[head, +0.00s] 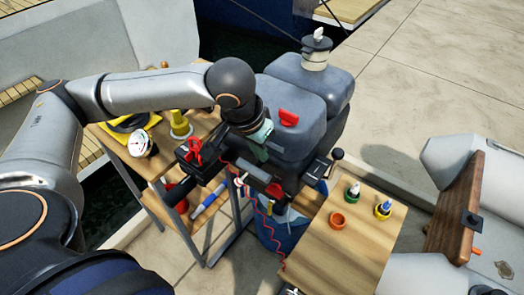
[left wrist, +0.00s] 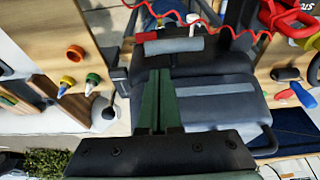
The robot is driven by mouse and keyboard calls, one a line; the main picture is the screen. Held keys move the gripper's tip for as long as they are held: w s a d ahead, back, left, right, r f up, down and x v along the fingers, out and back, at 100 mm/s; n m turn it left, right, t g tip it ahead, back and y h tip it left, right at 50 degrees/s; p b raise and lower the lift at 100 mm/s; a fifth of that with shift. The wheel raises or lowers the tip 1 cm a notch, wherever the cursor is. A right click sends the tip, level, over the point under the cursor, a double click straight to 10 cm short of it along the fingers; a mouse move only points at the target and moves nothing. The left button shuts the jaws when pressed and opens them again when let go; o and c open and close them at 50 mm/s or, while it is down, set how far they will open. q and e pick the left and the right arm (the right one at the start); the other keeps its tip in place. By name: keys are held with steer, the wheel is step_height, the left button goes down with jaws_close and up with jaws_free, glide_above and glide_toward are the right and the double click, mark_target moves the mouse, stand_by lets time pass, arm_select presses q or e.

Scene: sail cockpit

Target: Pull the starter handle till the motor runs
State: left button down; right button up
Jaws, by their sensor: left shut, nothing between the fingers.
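The dark grey outboard motor (head: 308,112) stands in the middle of the head view, with a red piece (head: 288,117) on its cowl. My left gripper (head: 261,152) is against or just above the motor's near side; I cannot tell if it touches. In the left wrist view its green fingers (left wrist: 158,105) are together and empty, over the dark motor casing (left wrist: 215,90). A grey bar (left wrist: 175,45) with a red end lies beyond the fingertips, apart from them in the picture. I cannot tell for sure which part is the starter handle. My right gripper is not in view.
A red coiled cord (head: 267,222) hangs by the motor. A black-knobbed lever (head: 337,154) stands at its right. A wooden board (head: 340,262) bears small bottles.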

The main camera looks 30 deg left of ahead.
mark_target(266, 165)
arm_select(q)
steer(key=b+x, duration=0.1)
steer(key=x, duration=0.6)
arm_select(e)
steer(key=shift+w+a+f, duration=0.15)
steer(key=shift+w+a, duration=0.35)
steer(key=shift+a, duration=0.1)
